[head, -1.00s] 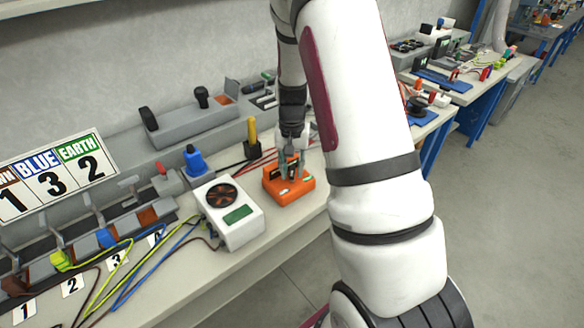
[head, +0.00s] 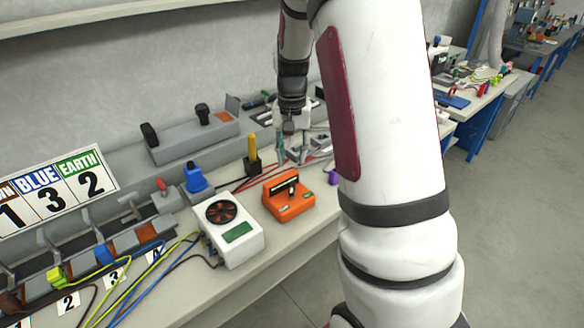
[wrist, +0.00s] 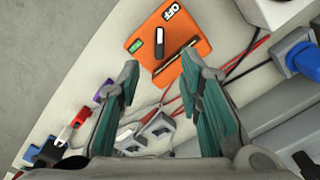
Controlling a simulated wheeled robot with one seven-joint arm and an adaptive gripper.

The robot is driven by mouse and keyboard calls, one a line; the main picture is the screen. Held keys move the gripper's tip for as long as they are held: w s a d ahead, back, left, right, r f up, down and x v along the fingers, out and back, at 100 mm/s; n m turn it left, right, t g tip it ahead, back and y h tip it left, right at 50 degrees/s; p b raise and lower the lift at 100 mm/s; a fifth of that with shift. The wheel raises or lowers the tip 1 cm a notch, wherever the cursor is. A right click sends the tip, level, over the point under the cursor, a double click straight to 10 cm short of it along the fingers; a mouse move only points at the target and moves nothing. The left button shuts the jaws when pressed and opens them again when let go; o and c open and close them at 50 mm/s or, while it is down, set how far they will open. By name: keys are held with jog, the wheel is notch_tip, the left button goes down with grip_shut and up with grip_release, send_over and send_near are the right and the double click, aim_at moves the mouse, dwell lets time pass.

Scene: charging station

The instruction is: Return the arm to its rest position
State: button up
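My gripper (head: 291,152) is over the bench, up and behind the orange switch box (head: 290,205) in the head view. In the wrist view my gripper (wrist: 165,95) has its two teal-padded fingers spread, with nothing held between them. The orange box (wrist: 190,38) lies beyond the fingertips, apart from them. It carries a black and white knob, a green mark and an OFF label. My white arm fills the right half of the head view and hides part of the bench.
A white meter (head: 232,229) with a round fan-like dial stands left of the orange box. A blue plug (head: 194,178) and a yellow-handled tool (head: 252,155) stand behind. Red cables (wrist: 250,55) run below the gripper. Open floor (head: 520,230) lies right.

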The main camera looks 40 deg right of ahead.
jog(key=shift+r, duration=0.65)
jog(key=s+a+r+n+t, duration=0.2)
jog(key=s+a+r+n, duration=0.2)
jog(key=s+a+r, duration=0.65)
jog(key=s+a+r+n+t, duration=0.1)
jog(key=s+a+r+n, duration=0.1)
jog(key=s+a, duration=0.2)
jog(key=s+a+r+n+t, duration=0.1)
jog(key=s+a, duration=0.3)
jog(key=s, duration=0.4)
jog(key=shift+s+a+r+n+t, duration=0.3)
jog(key=shift+r+n, duration=0.2)
jog(key=shift+n, duration=0.3)
